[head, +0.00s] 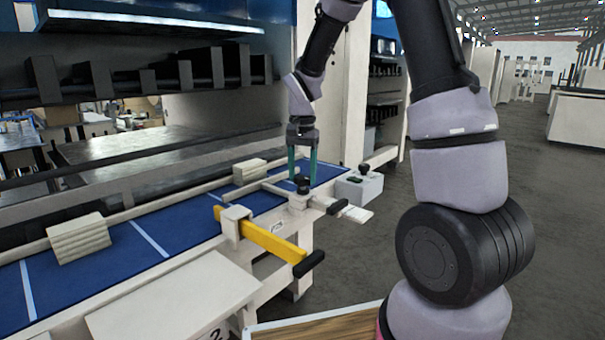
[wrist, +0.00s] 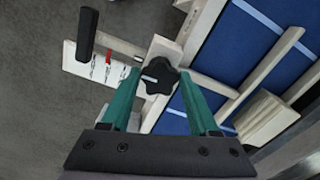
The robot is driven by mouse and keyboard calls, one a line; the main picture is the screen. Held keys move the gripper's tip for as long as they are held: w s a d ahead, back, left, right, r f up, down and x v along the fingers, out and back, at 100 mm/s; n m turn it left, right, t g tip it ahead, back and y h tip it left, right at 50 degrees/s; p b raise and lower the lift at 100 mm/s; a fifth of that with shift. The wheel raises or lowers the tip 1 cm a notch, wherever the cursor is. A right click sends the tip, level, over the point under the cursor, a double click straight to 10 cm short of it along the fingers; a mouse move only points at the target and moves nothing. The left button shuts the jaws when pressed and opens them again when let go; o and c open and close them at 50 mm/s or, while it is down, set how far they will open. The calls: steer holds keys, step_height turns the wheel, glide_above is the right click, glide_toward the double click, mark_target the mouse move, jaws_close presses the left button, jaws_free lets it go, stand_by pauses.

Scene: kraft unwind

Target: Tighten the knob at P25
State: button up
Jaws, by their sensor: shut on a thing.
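A black lobed knob (wrist: 159,75) with a white mark on its left side sits on a cream clamp block (wrist: 162,50) in the wrist view. In the head view the knob (head: 302,187) is small, on top of the block at the far end of the blue bed. My gripper (head: 302,178) points down at it with its green fingers on either side. In the wrist view my gripper (wrist: 159,78) has its fingertips at the left and right of the knob, shut on it. I cannot read a P25 label.
A yellow bar (head: 262,239) with a black handle lies across the near rail. A grey box with a black button (head: 360,188) stands right of the knob. Cream stacked blocks (head: 78,238) rest on the blue bed (head: 180,238). Floor is open at the right.

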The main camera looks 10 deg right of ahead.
mark_target(302, 178)
steer(key=shift+w+r, duration=0.15)
steer(key=o, duration=1.4)
step_height(302, 178, up, 11)
steer(key=shift+f, duration=0.15)
steer(key=s+d+r+n+t, duration=0.1)
steer(key=s+d+r+t, duration=0.1)
steer(key=s, duration=0.5)
steer(key=s+d+r+n+t+y, duration=0.1)
steer(key=s+d+r+t, duration=0.1)
steer(key=s+r, duration=0.2)
steer(key=s+d+r+n+t+y, duration=0.1)
steer(key=s+d+r+t, duration=0.1)
steer(key=s, duration=0.9)
steer(key=shift+r+t, duration=0.55)
steer(key=shift+t, duration=0.05)
